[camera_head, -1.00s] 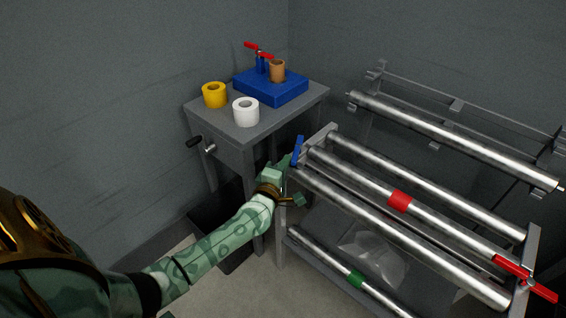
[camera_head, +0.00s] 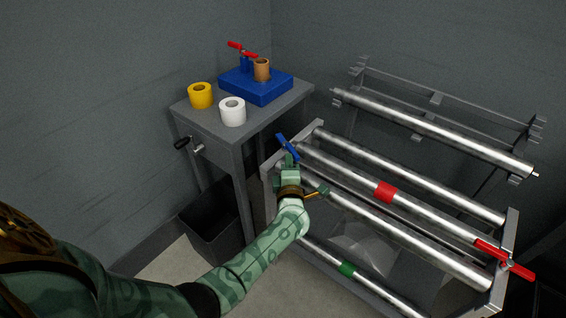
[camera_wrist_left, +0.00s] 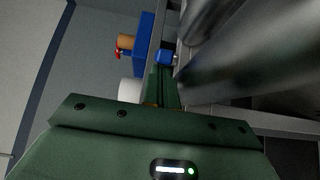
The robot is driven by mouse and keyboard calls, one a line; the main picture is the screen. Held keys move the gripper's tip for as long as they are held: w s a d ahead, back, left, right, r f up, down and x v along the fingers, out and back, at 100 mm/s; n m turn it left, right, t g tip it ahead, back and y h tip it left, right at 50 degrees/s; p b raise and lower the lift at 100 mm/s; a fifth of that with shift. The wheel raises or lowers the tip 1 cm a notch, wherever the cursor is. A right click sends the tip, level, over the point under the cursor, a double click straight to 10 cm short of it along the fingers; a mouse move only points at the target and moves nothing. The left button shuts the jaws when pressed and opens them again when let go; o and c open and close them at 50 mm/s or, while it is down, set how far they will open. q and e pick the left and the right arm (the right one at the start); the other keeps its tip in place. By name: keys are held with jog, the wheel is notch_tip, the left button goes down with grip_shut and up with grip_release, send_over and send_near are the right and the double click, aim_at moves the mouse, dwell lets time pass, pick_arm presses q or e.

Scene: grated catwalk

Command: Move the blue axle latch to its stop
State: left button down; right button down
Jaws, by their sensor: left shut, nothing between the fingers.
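The blue axle latch (camera_head: 287,146) sits at the left end of the roller rack. It is tilted, its upper end leaning left and its lower end toward the rollers. My left gripper (camera_head: 289,162) is shut and empty, fingertips up against or just below the latch's lower end; contact is not certain. In the left wrist view, the blue latch (camera_wrist_left: 166,57) shows at the tips of my left gripper (camera_wrist_left: 165,72). My right gripper is not in view.
A red latch (camera_head: 504,258) is at the right end. A side table (camera_head: 205,123) holds a yellow roll (camera_head: 200,96), a white roll (camera_head: 232,111) and a blue block (camera_head: 255,89). A dark bin (camera_head: 208,228) stands below.

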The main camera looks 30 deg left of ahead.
pick_arm(q)
jog(key=shift+w+d, duration=0.25)
jog(key=shift+d, duration=0.1)
jog(key=shift+w, duration=0.1)
dwell(0.3)
